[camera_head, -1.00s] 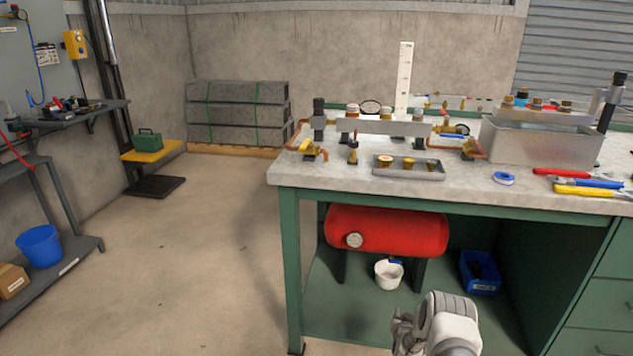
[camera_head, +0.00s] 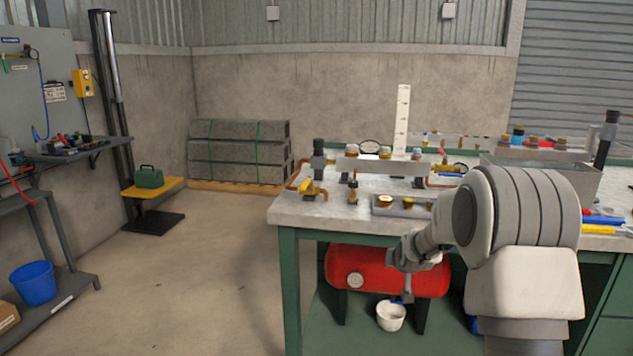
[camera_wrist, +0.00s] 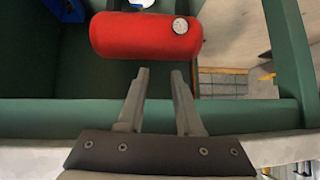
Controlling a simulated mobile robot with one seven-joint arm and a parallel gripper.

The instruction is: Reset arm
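My gripper (camera_wrist: 158,85) shows in the wrist view with its two fingers apart and nothing between them. It points at the red receiver tank (camera_wrist: 145,36), which has a round gauge, and a gap separates them in the picture. In the head view my gripper (camera_head: 406,288) hangs in front of the red tank (camera_head: 345,265) and hides part of its right side. My raised arm covers the right part of the bench in that view.
The green-framed workbench (camera_head: 315,209) carries a pipe manifold (camera_head: 378,166), a tray of brass fittings (camera_head: 383,210) and tools. A white bucket (camera_head: 391,318) stands below the tank. A side shelf with a blue bucket (camera_head: 33,284) is at left. The floor (camera_head: 190,280) between is clear.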

